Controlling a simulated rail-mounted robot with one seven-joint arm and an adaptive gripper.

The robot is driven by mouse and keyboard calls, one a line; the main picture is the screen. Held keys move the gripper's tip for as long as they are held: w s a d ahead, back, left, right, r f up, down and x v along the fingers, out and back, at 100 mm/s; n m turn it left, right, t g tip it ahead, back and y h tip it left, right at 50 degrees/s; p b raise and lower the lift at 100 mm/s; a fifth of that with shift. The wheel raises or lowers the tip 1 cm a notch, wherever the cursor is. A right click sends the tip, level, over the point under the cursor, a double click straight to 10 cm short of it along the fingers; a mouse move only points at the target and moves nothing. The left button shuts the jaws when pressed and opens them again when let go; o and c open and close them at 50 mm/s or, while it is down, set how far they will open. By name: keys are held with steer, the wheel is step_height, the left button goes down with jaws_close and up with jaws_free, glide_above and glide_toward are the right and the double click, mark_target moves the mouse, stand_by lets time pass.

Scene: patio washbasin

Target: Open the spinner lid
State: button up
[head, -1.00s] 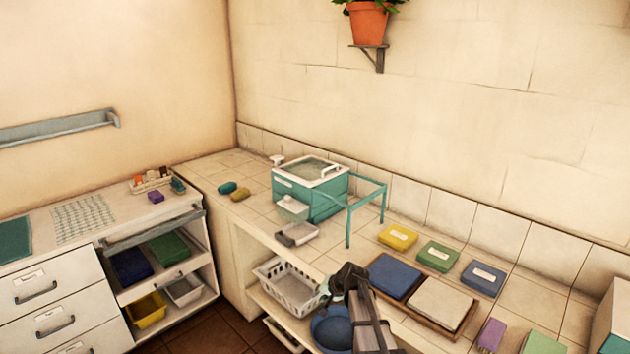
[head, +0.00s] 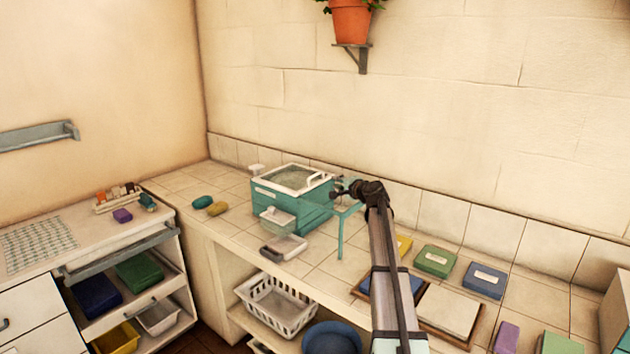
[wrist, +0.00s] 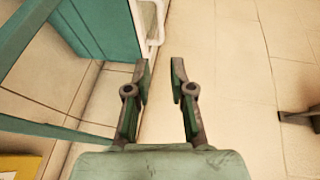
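The spinner is a teal box (head: 290,207) on the tiled counter, with a white-framed, clear-looking lid (head: 296,178) that lies flat and shut. A white bar handle (head: 319,180) is on the lid's right side. In the wrist view, the spinner's teal side (wrist: 105,25) and part of the white handle (wrist: 153,20) show at the top left. My gripper (head: 342,190) is just right of the handle in the head view. In the wrist view its two fingers (wrist: 161,65) are apart with nothing between them, and the handle lies ahead of them, not touching.
A teal rack frame (head: 341,238) stands beside the spinner, close to my gripper; its bars show in the wrist view (wrist: 50,125). The tiled back wall is close behind. A white drawer-like tray (head: 278,221) is at the spinner's front. Soap-like blocks (head: 436,261) lie right.

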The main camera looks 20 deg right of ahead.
mark_target(316, 175)
steer(key=p+x, duration=0.2)
steer(key=x, duration=0.6)
steer(key=p+x, duration=0.3)
steer(key=x, duration=0.4)
steer(key=shift+w+r, duration=0.15)
steer(key=shift+w, duration=0.3)
steer(key=shift+w+f, duration=0.2)
steer(key=shift+w, duration=0.3)
steer(key=shift+c, duration=0.4)
jaws_close()
